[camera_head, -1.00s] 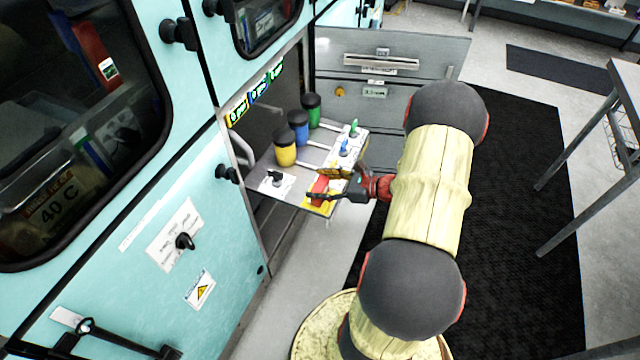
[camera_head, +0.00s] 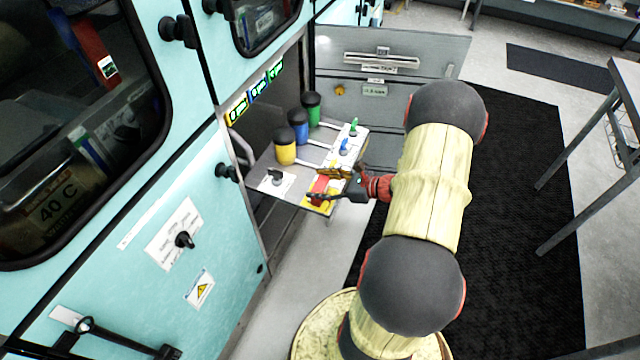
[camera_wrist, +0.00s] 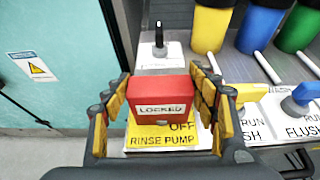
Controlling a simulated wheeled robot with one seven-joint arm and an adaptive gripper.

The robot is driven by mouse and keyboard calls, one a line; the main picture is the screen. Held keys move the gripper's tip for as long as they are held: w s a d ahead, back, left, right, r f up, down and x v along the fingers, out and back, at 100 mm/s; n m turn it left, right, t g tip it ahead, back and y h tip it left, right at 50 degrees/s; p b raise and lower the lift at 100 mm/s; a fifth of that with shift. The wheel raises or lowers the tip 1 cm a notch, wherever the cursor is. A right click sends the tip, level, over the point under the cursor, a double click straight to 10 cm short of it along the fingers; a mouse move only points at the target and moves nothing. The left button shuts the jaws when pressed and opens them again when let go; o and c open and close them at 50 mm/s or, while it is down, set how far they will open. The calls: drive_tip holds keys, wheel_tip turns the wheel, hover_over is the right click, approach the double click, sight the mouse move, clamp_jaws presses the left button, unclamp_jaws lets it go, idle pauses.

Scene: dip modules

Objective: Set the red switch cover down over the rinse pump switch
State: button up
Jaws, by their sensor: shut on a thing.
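The red switch cover (camera_wrist: 160,98), marked LOCKED, is between the yellow-padded fingers of my gripper (camera_wrist: 163,105) in the wrist view. My gripper is shut on it, one finger at each side. The cover sits over the yellow RINSE PUMP plate (camera_wrist: 160,142), whose OFF mark shows at its front right. The rinse pump switch is hidden behind or under the cover. In the head view, the cover (camera_head: 320,186) and my gripper (camera_head: 327,184) are at the front corner of the shelf. I cannot tell whether the cover rests fully on the plate.
A black switch on a white plate (camera_wrist: 160,50) stands behind the cover. Yellow (camera_head: 285,150), blue (camera_head: 298,127) and green (camera_head: 312,108) containers stand along the shelf. A yellow lever (camera_wrist: 250,93) and blue lever (camera_wrist: 305,93) are close at right. Open floor lies in front.

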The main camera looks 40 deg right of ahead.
drive_tip(key=o, duration=1.3)
drive_tip(key=shift+s, duration=0.1)
drive_tip(key=v, duration=1.1)
drive_tip(key=shift+s+d+r, duration=0.1)
drive_tip(key=shift+s+r, duration=0.15)
drive_tip(key=shift+s, duration=0.1)
